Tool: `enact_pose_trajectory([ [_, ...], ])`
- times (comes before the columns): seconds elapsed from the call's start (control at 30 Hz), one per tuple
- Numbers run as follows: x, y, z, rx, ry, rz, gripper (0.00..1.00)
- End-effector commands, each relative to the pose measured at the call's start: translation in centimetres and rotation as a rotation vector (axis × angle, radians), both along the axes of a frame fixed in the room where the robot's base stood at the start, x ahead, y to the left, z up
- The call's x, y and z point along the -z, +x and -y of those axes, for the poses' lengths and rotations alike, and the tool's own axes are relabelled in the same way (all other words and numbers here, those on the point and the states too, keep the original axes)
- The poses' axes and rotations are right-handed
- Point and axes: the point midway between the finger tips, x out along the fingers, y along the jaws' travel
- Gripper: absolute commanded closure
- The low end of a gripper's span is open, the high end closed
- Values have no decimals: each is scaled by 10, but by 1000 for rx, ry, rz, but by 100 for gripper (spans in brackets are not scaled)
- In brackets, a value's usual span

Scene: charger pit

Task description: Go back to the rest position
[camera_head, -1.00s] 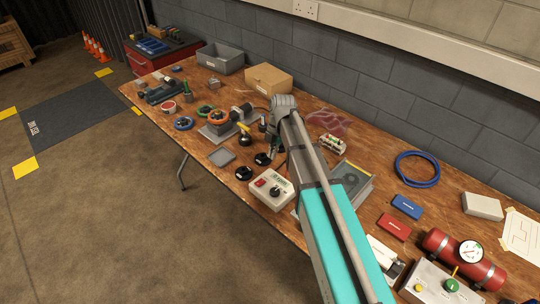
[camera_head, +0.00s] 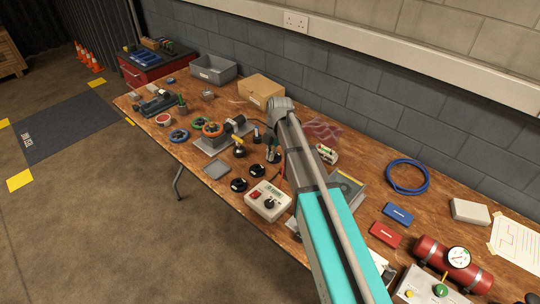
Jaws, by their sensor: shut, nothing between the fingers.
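My arm reaches out over the wooden workbench (camera_head: 130,180), from the bottom of the picture up to its wrist near the middle. My gripper (camera_head: 273,155) hangs below the wrist, over the bench beside the orange-ringed device. It is small, dark and partly hidden by my arm; its fingers look shut with nothing held. Whether it touches anything below is hard to tell.
Near my gripper are a control box (camera_head: 268,201) with a red switch, black round knobs (camera_head: 239,185) and an orange-ringed device (camera_head: 213,129). A cardboard box (camera_head: 260,89) and grey bin (camera_head: 214,69) stand behind. A blue hose ring (camera_head: 409,176) and red cylinder (camera_head: 455,262) lie right.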

Motion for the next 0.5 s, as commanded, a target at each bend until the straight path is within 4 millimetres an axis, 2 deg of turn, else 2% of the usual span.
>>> enact_pose_trajectory([
  [0.33,0,-2,1,16,-4,-1,100],
  [0.5,0,-10,8,106,-24,-9,100],
])
